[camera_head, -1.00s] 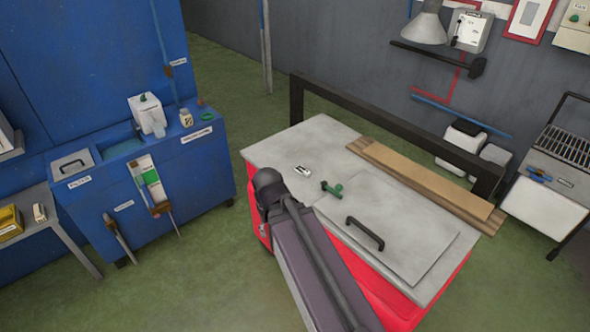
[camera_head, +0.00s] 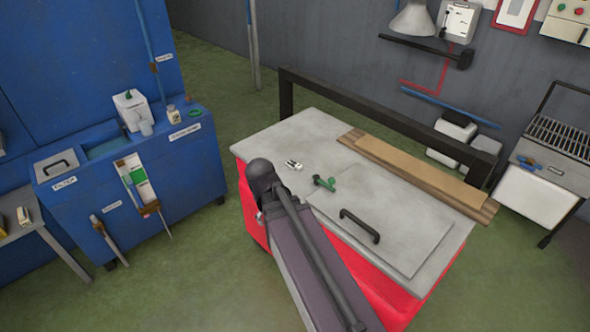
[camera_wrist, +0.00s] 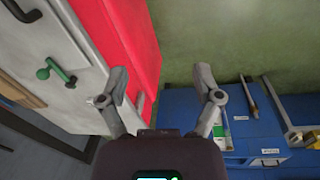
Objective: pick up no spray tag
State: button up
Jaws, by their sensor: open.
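I cannot read a no spray tag in any view. A small white piece with dark marks (camera_head: 293,165) lies on the grey top of the red cabinet (camera_head: 290,135), left of a green valve-like part (camera_head: 325,183); I cannot tell whether it is the tag. In the wrist view, my gripper (camera_wrist: 162,85) is open and empty, with its fingers spread above the cabinet's red side and the green floor. The green part (camera_wrist: 55,72) shows at left there. In the head view, my arm hides the gripper.
A black handle (camera_head: 360,226) stands on the cabinet's lid. Brown boards (camera_head: 415,172) and a black rail (camera_head: 375,124) line its back. A blue unit (camera_head: 90,220) with labels, bottles and hanging tools stands at left. Green floor lies between. A grill cart (camera_head: 540,185) is at right.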

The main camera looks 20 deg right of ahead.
jog(key=w+d+f+n+t+h+b, duration=0.1)
jog(key=w+d+f+n+h+b, duration=0.1)
jog(key=w+d+f+n+b, duration=0.3)
jog(key=w+d+f+n+h+b, duration=0.1)
jog(key=w+f+n+h+b, duration=0.1)
jog(key=w+b, duration=0.35)
jog(key=w+d+f+n+t+h+b, duration=0.1)
jog(key=w+d+f+n+h+b, duration=0.15)
jog(key=w, duration=0.45)
jog(key=n+t+h+b, duration=0.2)
jog(key=n+h+b, duration=0.3)
jog(key=n+b, duration=0.55)
send_near(299, 166)
jog(key=shift+y, duration=0.25)
jog(key=s+a, duration=0.1)
jog(key=s+a+r, duration=0.1)
jog(key=a, duration=0.1)
jog(key=shift+s, duration=0.3)
jog(key=shift+w+r+n+t, duration=0.1)
jog(key=shift+w+n+t, duration=0.2)
jog(key=shift+w, duration=0.15)
jog(key=shift+d, duration=0.1)
jog(key=b+x, duration=0.3)
jog(key=x, duration=0.4)
jog(key=shift+w+d+b, duration=0.15)
jog(key=shift+d+b, duration=0.15)
jog(key=shift+w+d+f, duration=0.1)
jog(key=shift+d+f, duration=0.1)
jog(key=shift+d, duration=0.2)
